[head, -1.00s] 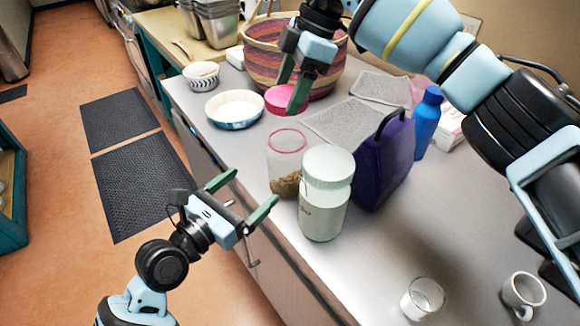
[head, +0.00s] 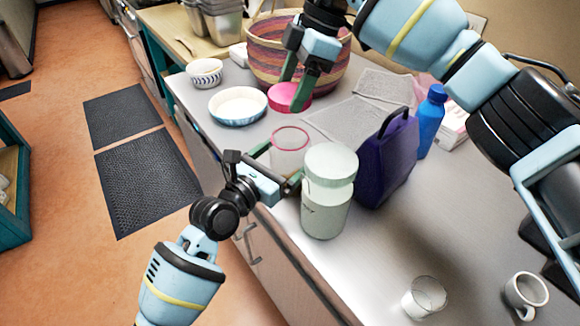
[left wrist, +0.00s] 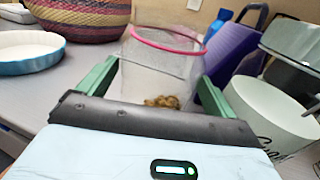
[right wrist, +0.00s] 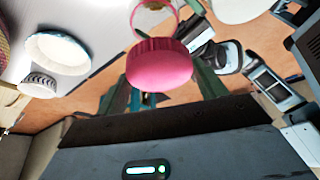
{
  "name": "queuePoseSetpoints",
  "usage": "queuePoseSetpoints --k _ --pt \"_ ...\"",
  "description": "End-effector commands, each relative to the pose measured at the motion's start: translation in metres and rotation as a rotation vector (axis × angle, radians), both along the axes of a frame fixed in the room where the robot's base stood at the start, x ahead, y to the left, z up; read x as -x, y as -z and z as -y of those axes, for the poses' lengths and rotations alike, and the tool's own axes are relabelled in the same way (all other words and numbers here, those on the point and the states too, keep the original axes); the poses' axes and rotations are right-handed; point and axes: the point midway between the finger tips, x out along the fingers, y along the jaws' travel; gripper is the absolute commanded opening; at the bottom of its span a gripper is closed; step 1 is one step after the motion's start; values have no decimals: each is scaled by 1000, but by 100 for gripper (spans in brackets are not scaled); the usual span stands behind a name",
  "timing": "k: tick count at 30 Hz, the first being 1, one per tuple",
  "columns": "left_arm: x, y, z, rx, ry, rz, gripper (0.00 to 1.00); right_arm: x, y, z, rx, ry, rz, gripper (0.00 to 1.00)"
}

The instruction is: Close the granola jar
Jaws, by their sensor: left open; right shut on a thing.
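The granola jar (head: 289,145) is a clear open jar with a pink rim, upright on the counter. In the left wrist view, the jar (left wrist: 160,75) has a little brown granola at the bottom. My left gripper (head: 278,170) is open, with one finger on each side of the jar; I cannot tell whether they touch it. The fingers also show in the left wrist view (left wrist: 155,88). The pink lid (head: 290,97) is gripped by my right gripper (head: 300,88), above the counter behind the jar. The lid (right wrist: 160,65) fills the middle of the right wrist view.
A pale green canister (head: 326,205) stands right beside the jar, close to my left gripper's far finger. A purple lunch box (head: 388,165) and blue bottle (head: 431,120) are behind. A white dish (head: 238,105) and striped basket (head: 265,55) stand farther back.

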Motion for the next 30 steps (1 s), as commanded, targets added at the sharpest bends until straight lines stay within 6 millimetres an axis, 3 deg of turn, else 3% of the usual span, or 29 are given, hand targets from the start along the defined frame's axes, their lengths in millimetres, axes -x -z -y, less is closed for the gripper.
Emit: queuePoseSetpoints --k 15,27,30 --pt "-11 0 9 1 0 0 91 0 0 0 0 0 0 49" --pt "-11 0 9 0 0 0 40 0 0 0 0 0 0 49" --pt "-11 0 9 0 0 0 39 0 1 0 0 0 0 49"
